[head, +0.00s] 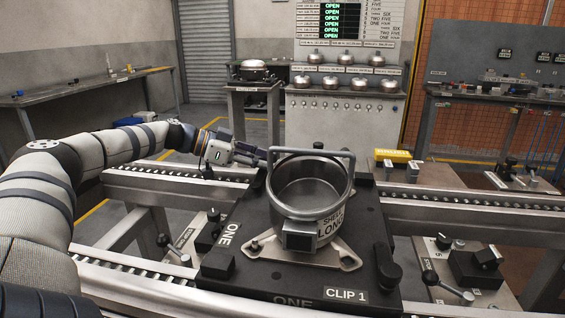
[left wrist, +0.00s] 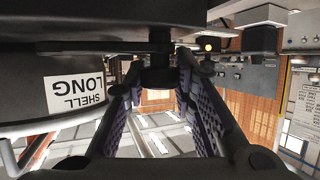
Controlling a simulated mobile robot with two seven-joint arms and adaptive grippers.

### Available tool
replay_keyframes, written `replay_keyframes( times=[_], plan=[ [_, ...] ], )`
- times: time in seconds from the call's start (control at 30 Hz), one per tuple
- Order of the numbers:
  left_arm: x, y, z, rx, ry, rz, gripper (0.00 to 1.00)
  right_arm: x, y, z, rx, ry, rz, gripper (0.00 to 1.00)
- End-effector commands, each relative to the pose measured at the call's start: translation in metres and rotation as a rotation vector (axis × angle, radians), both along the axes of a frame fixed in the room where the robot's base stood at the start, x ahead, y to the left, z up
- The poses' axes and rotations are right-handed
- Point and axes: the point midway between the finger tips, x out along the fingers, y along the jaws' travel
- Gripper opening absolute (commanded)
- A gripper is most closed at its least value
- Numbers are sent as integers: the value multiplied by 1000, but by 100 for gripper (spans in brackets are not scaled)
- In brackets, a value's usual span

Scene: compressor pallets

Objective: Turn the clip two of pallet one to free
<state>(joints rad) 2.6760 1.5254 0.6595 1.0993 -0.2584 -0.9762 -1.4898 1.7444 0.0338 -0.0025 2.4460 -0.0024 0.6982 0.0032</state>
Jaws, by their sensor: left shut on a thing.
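Pallet one (head: 240,215) is a black plate marked ONE on the rails. It carries the grey shell (head: 290,205) with its hoop handle, labelled SHELL LONG; the shell also shows in the left wrist view (left wrist: 30,95). My left gripper (head: 258,158) is at the pallet's far left corner. In the left wrist view its fingers (left wrist: 160,85) are shut on a dark clip knob (left wrist: 158,72). No label for this clip is readable, and the shell and gripper partly hide it. A black clip (head: 386,265) stands near the CLIP 1 label at the front right. My right gripper is out of view.
Roller rails (head: 460,222) run left and right of the pallet. A black block (head: 218,263) sits at its front left corner. Behind are a grey cabinet (head: 345,125) with several metal domes and a status board (head: 340,22) reading OPEN. A workbench (head: 70,92) stands at the left.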

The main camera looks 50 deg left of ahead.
Motion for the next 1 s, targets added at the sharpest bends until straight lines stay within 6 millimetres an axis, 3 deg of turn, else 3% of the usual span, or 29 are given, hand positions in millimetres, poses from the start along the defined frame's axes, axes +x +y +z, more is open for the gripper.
replay_keyframes(
  times=[0.57, 0.6, 0.7, 1.0],
  plan=[
    [-9, 9, 1, 0, -2, -16, 0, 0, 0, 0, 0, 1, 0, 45],
    [-9, 9, 1, 0, -2, -16, 26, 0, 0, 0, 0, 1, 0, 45],
    [-9, 8, 1, 0, -2, -16, 46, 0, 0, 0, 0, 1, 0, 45],
    [-10, 9, 2, -1, -3, -17, 46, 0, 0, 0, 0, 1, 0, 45]
  ],
)
